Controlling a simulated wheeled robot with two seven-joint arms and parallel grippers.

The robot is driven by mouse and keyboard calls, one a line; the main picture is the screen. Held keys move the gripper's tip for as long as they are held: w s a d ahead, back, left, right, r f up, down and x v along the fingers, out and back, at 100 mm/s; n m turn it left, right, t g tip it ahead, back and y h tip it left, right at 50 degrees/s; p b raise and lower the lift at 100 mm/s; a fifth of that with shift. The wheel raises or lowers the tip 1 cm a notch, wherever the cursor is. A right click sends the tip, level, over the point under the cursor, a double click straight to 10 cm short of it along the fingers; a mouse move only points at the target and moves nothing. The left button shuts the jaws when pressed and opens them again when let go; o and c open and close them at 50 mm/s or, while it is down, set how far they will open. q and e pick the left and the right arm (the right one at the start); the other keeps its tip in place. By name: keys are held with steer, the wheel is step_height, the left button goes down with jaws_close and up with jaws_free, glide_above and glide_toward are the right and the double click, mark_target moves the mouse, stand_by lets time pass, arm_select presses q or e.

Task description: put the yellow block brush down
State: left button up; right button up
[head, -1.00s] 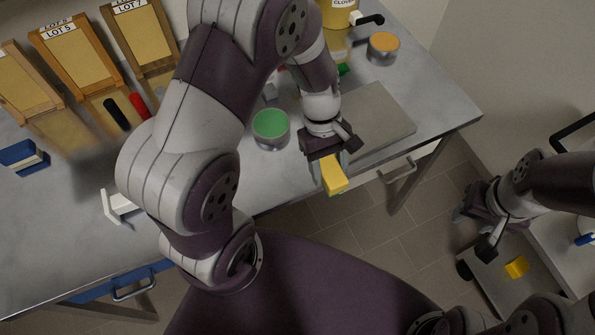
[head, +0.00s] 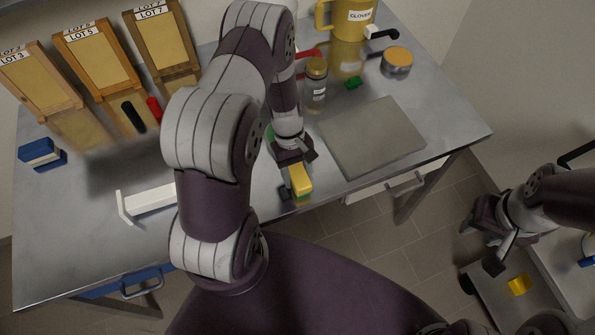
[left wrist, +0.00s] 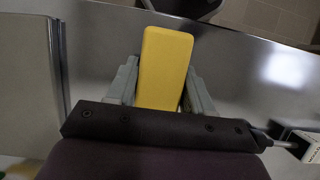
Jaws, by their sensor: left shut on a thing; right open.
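The yellow block brush (head: 300,180) is in my left gripper (head: 297,168), near the front edge of the grey table (head: 85,215). A strip of green shows at its lower end in the head view. In the left wrist view the yellow block (left wrist: 165,68) stands between the two grey fingers (left wrist: 160,88), which are shut on it. I cannot tell whether the brush touches the table. My right gripper (head: 487,240) is open and empty, at the right beside a low cart (head: 490,285).
A grey mat (head: 372,138) lies right of the brush. A small dark object (head: 285,193) is close to its left. A jar (head: 316,85), a yellow jug (head: 346,20) and an orange-topped tin (head: 397,62) stand behind. A blue block (head: 42,153) is far left. Bare table lies at left front.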

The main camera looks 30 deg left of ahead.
arm_select(q)
steer(key=shift+s+f, duration=0.1)
steer(key=shift+f, duration=0.05)
steer(key=o, duration=0.9)
steer(key=shift+o, duration=0.2)
